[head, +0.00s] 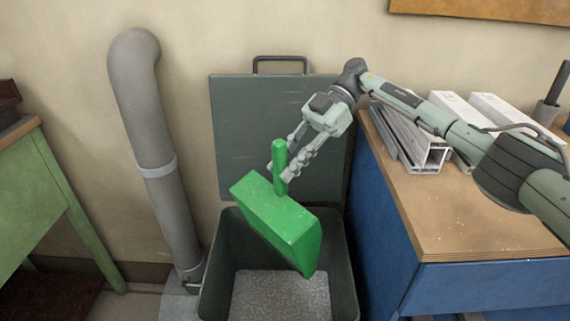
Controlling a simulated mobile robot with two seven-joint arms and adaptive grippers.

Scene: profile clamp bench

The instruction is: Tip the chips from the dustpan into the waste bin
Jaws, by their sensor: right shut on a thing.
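A green dustpan (277,223) hangs tilted over the waste bin, its right end lower than its left. My right gripper (281,172) is shut on the dustpan's upright green handle. The dark green waste bin (347,285) stands open on the floor below, its lid (232,125) raised against the wall. Grey speckled material (265,295) covers the bin's visible bottom; I cannot tell if it is chips. The inside of the dustpan is hidden from this view, so any chips in it cannot be seen. My left gripper is not in view.
A blue bench (480,225) with a wooden top stands right of the bin, with metal profiles (422,150) on it. A grey pipe (150,150) runs down the wall at left. A green table (35,190) stands at far left.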

